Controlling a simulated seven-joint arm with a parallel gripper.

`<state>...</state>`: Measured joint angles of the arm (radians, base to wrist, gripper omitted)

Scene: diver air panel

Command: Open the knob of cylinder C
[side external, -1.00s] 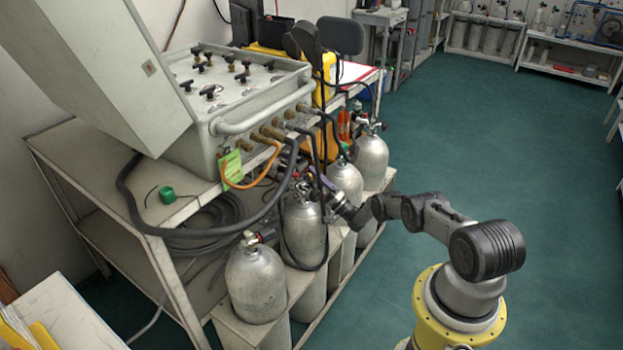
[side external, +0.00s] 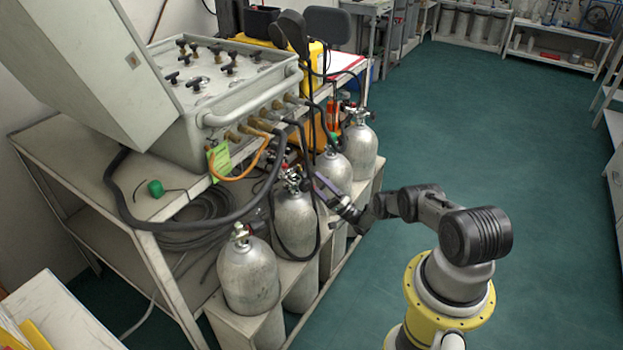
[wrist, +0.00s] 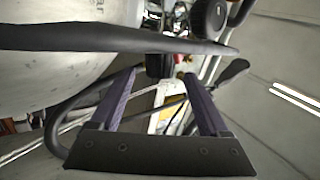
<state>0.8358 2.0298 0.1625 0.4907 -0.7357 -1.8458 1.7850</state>
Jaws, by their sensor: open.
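Several grey cylinders stand in a row along the bench: a front one (side external: 248,278), a second (side external: 296,222), a third (side external: 334,172) and a fourth (side external: 361,150). I see no letters that tell which is C. My gripper (side external: 318,182) is at valve height by the upper right of the second cylinder, near its valve (side external: 291,178). In the wrist view my gripper (wrist: 160,76) is open, with two purple fingers apart and nothing clamped. A dark knob (wrist: 159,66) shows between the fingertips, beyond them. A round black knob (wrist: 208,15) is farther up. Contact cannot be told.
A black hose (wrist: 100,38) crosses the wrist view in front of the large cylinder body (wrist: 45,75). The panel box (side external: 215,95) with hoses stands on the bench (side external: 75,165) behind the cylinders. The green floor (side external: 470,130) to the right is clear.

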